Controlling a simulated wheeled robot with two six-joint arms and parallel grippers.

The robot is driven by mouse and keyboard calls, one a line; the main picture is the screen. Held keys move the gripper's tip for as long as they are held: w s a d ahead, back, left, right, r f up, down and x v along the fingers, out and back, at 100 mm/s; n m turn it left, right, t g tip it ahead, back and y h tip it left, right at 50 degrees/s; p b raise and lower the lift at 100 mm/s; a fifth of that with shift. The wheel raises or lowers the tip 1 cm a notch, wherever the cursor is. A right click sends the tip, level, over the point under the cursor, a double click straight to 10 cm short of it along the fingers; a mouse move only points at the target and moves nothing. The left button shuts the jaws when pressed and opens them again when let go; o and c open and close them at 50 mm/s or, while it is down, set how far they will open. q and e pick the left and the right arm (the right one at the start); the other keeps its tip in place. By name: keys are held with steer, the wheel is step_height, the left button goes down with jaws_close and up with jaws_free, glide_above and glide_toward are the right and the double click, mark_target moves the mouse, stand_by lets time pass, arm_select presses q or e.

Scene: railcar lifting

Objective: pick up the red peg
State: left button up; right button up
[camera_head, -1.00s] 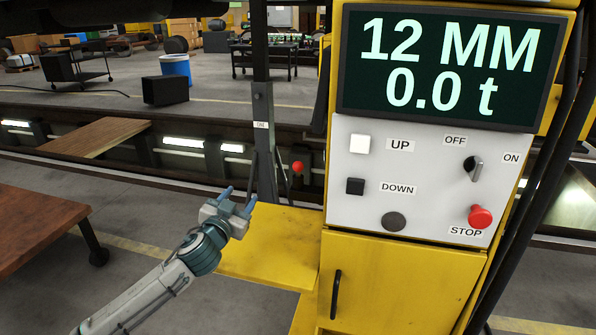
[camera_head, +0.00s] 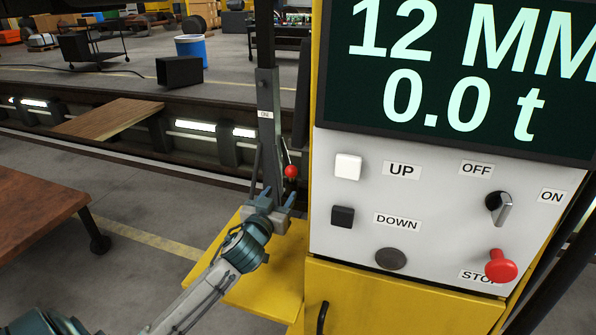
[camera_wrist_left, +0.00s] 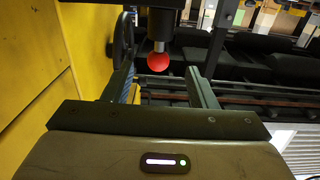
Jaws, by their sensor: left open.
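My left gripper (camera_head: 279,196) is open and just below the ball in the head view. In the left wrist view its fingers (camera_wrist_left: 162,84) are spread and empty, and do not appear to touch the ball. My right gripper is not in view.
A yellow shelf (camera_head: 262,268) lies beneath my left gripper. The yellow control console, with its grey button panel (camera_head: 440,215) and red stop button (camera_head: 501,266), stands close on the right. A brown table (camera_head: 40,208) is at left, and the dark post (camera_head: 267,120) rises behind the gripper.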

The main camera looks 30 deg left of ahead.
mark_target(291, 178)
arm_select(q)
steer(key=p+x, duration=0.1)
steer(key=x, duration=0.3)
steer(key=shift+w+a+r, duration=0.1)
steer(key=shift+w+a, duration=0.05)
steer(key=shift+w, duration=0.15)
steer(key=p+x, duration=0.1)
steer(key=x, duration=0.3)
steer(key=shift+r+p, duration=0.15)
steer(key=shift+p, duration=0.25)
steer(key=shift+w, duration=0.5)
steer(key=c, duration=1.1)
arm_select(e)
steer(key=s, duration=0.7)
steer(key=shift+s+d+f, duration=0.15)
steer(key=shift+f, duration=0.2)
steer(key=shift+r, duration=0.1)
